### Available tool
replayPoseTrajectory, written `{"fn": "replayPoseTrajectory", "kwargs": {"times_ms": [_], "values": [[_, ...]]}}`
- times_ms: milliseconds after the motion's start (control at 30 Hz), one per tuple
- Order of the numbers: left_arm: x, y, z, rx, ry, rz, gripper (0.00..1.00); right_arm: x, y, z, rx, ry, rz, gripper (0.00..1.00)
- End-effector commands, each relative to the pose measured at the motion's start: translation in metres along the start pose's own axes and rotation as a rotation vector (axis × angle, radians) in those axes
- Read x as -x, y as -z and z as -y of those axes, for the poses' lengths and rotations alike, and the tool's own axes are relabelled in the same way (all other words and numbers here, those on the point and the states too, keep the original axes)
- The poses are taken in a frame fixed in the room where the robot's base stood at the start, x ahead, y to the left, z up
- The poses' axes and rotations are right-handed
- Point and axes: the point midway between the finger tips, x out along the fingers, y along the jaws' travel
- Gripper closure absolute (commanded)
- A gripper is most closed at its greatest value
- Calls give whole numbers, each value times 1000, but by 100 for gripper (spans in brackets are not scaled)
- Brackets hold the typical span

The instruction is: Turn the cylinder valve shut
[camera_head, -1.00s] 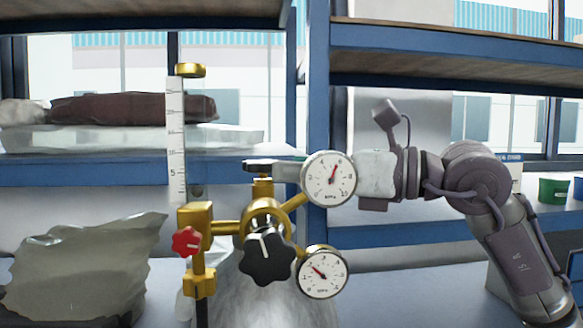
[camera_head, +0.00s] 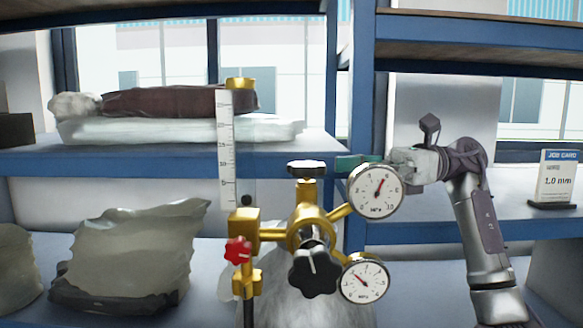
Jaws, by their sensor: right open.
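The gas cylinder (camera_head: 283,305) is pale and stands upright, with brass fittings on top. Its black valve handwheel (camera_head: 306,168) sits on a brass stem above the regulator (camera_head: 310,228). A black star knob (camera_head: 315,270) is on the regulator front, and a small red knob (camera_head: 238,250) is at the left. The upper gauge (camera_head: 376,191) partly covers the space in front of my right gripper (camera_head: 372,162). My right gripper is open, right of the handwheel and apart from it; its fingertips are partly hidden. Something green shows there. My left gripper is not in view.
A clear flow tube (camera_head: 227,150) with a scale rises left of the regulator, and a lower gauge (camera_head: 364,279) hangs at its right. A job card (camera_head: 556,180) stands on the right shelf.

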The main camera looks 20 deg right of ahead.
Motion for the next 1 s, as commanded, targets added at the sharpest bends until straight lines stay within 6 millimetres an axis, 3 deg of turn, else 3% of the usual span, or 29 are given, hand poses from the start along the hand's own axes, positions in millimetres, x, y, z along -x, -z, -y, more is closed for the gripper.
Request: {"fn": "replayPoseTrajectory", "kwargs": {"times_ms": [300, 500, 933, 1000], "values": [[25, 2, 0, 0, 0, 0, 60, -69, -3, 0, -2, -2, -2, 31], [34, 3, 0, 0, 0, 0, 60, -97, -2, 1, -3, 0, -1, 31], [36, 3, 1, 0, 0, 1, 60, -107, 0, 1, -2, 3, -2, 31], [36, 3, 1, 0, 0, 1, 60, -107, 0, 1, -2, 3, -2, 41]]}}
